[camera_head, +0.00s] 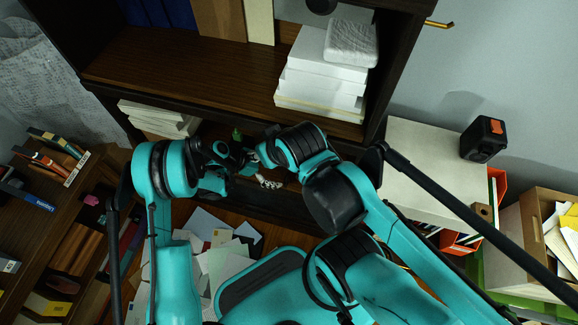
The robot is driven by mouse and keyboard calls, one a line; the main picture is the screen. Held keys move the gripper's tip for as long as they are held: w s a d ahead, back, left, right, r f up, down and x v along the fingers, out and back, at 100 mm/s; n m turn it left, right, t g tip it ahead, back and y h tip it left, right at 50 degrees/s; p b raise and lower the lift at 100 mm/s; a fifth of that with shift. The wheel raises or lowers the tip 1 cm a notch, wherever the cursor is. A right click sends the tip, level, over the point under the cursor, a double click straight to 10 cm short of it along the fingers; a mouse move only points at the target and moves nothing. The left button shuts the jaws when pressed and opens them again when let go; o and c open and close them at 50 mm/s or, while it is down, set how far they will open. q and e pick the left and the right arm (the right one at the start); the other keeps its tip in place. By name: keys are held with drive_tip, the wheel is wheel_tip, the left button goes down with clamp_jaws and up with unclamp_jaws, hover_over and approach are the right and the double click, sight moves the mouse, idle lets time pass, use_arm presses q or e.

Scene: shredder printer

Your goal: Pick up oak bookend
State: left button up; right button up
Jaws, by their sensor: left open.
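I cannot clearly pick out an oak bookend in the head view; the lower shelf is dark and partly hidden by my arms. My left gripper (238,158) is open in front of this shelf, small and dark in the picture. My right arm reaches in from the right, and its end meets the left gripper's area in the picture. The right gripper's fingers are too hidden to read. A small green thing (237,134) and a small black-and-white thing (269,182) show close to the grippers.
The dark bookcase (180,68) holds a white paper stack (315,85) above and another stack (160,119) lower left. Papers (215,262) lie on the floor.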

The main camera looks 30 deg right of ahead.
sight(282, 172)
use_arm(q)
drive_tip(key=b+x, duration=0.1)
drive_tip(key=x, duration=0.3)
drive_tip(key=shift+f+b, duration=0.1)
drive_tip(key=shift+b, duration=0.2)
drive_tip(key=shift+c, duration=0.9)
clamp_jaws()
